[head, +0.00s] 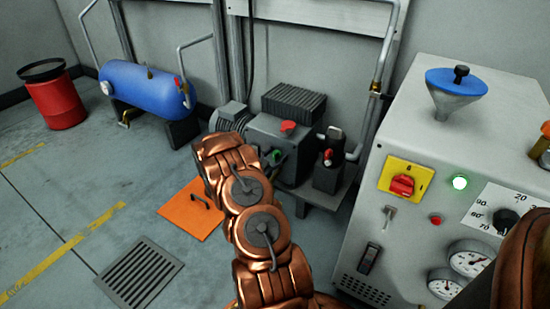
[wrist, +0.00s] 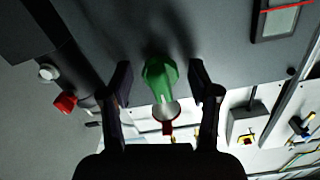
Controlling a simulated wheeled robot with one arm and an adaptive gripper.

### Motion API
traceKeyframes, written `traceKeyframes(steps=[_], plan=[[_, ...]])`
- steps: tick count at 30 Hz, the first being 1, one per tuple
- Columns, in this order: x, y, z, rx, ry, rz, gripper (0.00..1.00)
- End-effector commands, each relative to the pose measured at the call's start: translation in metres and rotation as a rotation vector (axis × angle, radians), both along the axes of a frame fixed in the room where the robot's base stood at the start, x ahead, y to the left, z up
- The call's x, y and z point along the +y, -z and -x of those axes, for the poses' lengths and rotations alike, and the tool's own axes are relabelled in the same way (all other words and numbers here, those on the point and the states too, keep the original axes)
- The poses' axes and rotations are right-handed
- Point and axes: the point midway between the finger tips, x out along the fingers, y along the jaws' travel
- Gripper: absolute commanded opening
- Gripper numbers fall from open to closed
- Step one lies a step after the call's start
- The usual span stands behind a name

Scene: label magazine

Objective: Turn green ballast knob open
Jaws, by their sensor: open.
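The green ballast knob (wrist: 160,78) is in the middle of the wrist view, on a dark grey face. My gripper (wrist: 159,70) is open, with one dark finger on each side of the knob and visible gaps between. In the head view the green knob (head: 276,154) shows small on the front of the grey pump unit (head: 262,133). My copper arm reaches in front of it there, and the fingers are hard to make out.
A red-capped fitting (wrist: 65,103) is left of the gripper in the wrist view. A dark block with a red part (head: 328,157) stands right of the pump. The control cabinet (head: 385,245) is at right. An orange plate (head: 180,217) and drain grate (head: 139,272) are on the floor.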

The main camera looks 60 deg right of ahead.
Motion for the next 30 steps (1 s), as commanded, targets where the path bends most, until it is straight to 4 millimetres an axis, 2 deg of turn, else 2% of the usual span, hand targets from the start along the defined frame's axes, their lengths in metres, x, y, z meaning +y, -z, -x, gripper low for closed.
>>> traceKeyframes(steps=[4, 21, 30], plan=[[0.0001, -0.0001, 0.0, 0.0, 0.0, 0.0, 0.61], [0.0003, 0.0002, 0.0003, 0.0, 0.001, 0.0, 0.02], [0.0006, -0.0021, 0.0007, 0.027, 0.002, -0.001, 0.01]])
